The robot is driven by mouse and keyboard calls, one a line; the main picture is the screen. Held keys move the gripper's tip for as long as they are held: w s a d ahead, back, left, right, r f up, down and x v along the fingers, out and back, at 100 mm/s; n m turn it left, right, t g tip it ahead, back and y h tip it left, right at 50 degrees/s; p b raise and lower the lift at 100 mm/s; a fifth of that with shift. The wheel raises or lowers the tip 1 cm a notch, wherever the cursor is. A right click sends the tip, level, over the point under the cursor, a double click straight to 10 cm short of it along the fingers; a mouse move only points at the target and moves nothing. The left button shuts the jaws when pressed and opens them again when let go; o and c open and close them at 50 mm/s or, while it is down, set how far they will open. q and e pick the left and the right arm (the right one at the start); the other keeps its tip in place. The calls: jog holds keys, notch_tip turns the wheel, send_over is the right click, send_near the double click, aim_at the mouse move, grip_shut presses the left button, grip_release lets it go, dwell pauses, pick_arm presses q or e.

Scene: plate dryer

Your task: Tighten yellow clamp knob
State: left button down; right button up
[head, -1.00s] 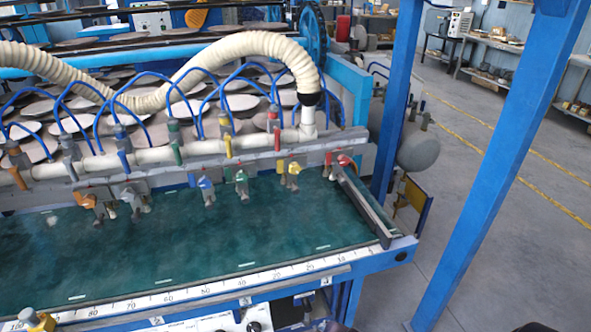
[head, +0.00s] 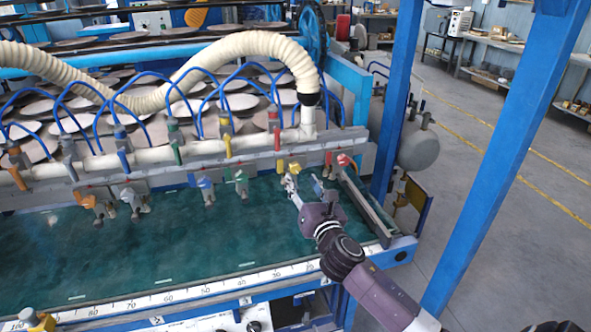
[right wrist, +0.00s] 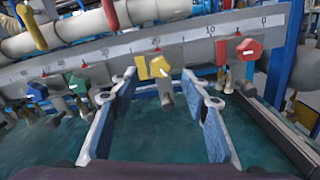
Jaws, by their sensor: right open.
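The yellow clamp knob (head: 295,167) is on the grey rail above the green bed, between the green knob and the red knob. It also shows in the right wrist view (right wrist: 159,66), facing me, with a small pale mark at its right side. My right gripper (head: 304,184) is open just in front of the rail, over the green bed. In the right wrist view its blue-padded fingers (right wrist: 160,86) stand either side of the yellow knob's clamp in the picture. Whether they touch it cannot be told. My left gripper is not in view.
Along the rail, the green knob (right wrist: 78,82) is to the left and the red knob (right wrist: 248,49) to the right. A grey side bar (head: 364,207) closes the bed's right end. A blue post (head: 480,170) stands to the right. The green bed (head: 160,245) is largely clear.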

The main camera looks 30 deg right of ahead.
aim_at(296, 170)
jog(key=shift+p+x, duration=0.45)
jog(key=shift+x, duration=3.05)
grip_shut()
